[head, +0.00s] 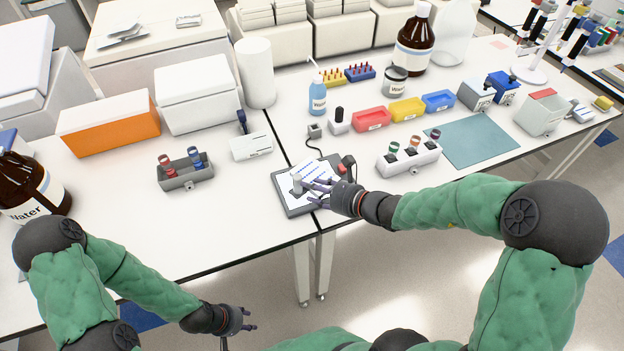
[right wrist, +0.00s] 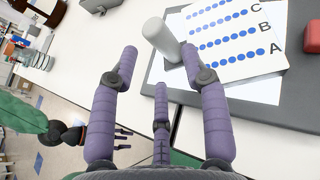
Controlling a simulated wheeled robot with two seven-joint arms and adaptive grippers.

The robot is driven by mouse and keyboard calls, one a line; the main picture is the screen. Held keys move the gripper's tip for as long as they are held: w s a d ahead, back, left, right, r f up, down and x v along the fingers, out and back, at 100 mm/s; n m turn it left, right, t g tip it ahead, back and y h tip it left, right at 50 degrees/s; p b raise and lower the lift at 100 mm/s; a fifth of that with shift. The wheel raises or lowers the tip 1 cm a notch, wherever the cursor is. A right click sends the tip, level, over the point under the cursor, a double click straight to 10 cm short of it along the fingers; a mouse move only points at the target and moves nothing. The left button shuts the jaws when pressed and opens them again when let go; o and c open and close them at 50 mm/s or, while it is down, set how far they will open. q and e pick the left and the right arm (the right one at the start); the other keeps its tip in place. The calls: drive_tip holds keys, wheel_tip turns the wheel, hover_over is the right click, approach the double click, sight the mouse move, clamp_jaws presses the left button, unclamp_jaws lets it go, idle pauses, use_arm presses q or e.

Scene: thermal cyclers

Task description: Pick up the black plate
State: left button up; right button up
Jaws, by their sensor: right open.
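The black plate (head: 281,190) is a flat dark grey board on the white bench, near its front edge. A white card with rows of blue dots marked A, B and C (right wrist: 232,38) lies on it, with a grey upright cylinder (head: 297,184) at its left. My right gripper (head: 314,192) is open over the plate's front part. In the right wrist view the plate (right wrist: 275,115) lies beyond and right of the fingers, and the cylinder (right wrist: 160,40) stands between the fingertips; contact cannot be told. My left gripper (head: 243,324) is open and empty, low before the bench.
A red block (head: 347,161) sits at the plate's right edge. A white tube rack (head: 408,159) stands to the right, a grey rack (head: 186,174) to the left.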

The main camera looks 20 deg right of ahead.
sight(299, 186)
drive_tip(key=x, duration=0.2)
drive_tip(key=b+x, duration=0.1)
drive_tip(key=shift+w+a+f+b, duration=0.15)
drive_tip(key=shift+a+f+b, duration=0.15)
drive_tip(key=shift+f, duration=0.1)
drive_tip(key=shift+w+a+f, duration=0.2)
drive_tip(key=shift+w+a, duration=0.1)
drive_tip(key=shift+w, duration=0.25)
clamp_jaws()
drive_tip(key=shift+r, duration=0.15)
